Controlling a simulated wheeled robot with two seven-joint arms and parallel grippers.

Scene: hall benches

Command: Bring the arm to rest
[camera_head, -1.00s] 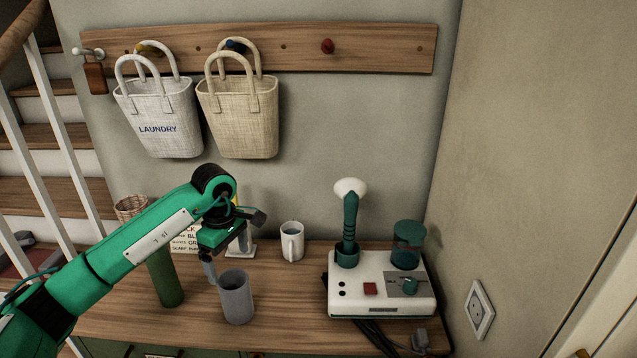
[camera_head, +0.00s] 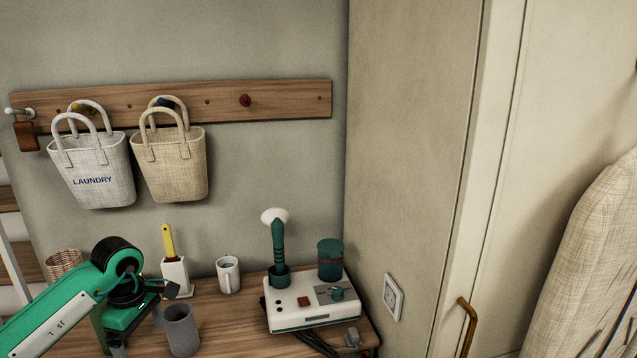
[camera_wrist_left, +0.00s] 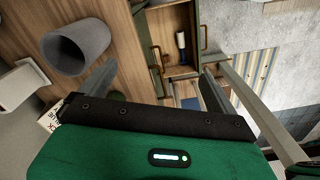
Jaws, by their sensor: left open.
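My left gripper (camera_head: 138,330) is low at the lower left of the head view, with its jaws pointing down over the wooden bench top (camera_head: 225,322). It is open and empty; both spread fingers show in the left wrist view (camera_wrist_left: 157,88). A grey cup (camera_head: 182,332) stands on the bench just right of the gripper. The cup also shows at the upper left of the wrist view (camera_wrist_left: 76,48), beside one finger and apart from it. My right gripper is in neither view.
A white holder (camera_head: 175,276) with a yellow-handled tool, a white mug (camera_head: 228,274) and a white-and-green device (camera_head: 310,304) stand on the bench. Two bags hang from a wall rail (camera_head: 290,101). An open drawer (camera_wrist_left: 180,70) shows below in the wrist view.

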